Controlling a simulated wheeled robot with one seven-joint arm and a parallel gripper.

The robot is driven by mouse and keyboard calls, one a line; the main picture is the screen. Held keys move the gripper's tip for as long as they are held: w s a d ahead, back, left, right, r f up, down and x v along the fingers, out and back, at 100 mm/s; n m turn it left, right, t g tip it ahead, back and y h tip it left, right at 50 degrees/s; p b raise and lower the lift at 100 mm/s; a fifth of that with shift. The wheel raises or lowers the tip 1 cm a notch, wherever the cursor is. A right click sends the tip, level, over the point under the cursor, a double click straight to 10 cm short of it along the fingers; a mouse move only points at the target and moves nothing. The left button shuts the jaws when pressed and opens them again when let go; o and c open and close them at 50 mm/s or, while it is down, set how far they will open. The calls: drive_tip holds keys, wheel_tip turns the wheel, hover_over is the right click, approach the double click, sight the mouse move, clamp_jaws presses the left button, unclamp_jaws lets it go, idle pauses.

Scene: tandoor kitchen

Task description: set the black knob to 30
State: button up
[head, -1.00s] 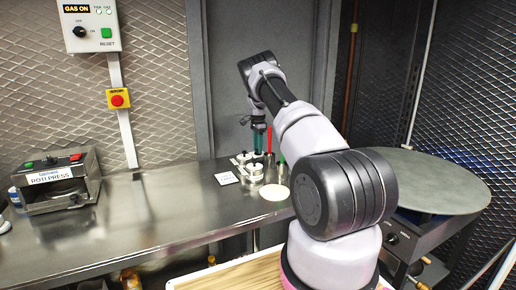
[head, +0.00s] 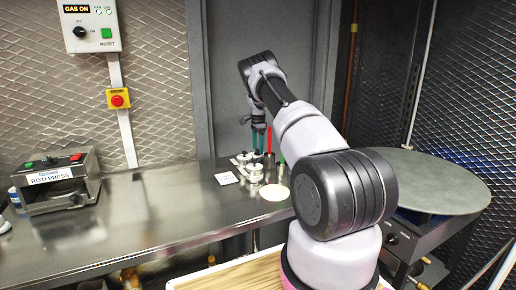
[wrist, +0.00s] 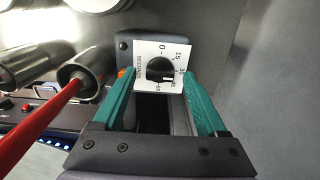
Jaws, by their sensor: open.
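The black knob (wrist: 159,70) sits on a white dial plate (wrist: 149,53) marked SECONDS, with numbers running from 0 through 15 and 30 on to 60. A white pointer mark shows at the knob's lower right, seemingly past 30 near 45; it is too small to read exactly. My gripper (wrist: 158,76) is open, its green fingers on either side of the knob in the wrist view. Contact cannot be told. In the head view my gripper (head: 259,141) points down over the counter's back, and the knob cannot be made out there.
Metal cups (wrist: 84,72), one holding a red-handled tool (wrist: 48,122), stand left of the gripper. A roti press (head: 56,181) stands at the left.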

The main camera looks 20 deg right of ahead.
wheel_tip(320, 180, up, 11)
drive_tip(key=shift+f, duration=0.15)
idle(0.5)
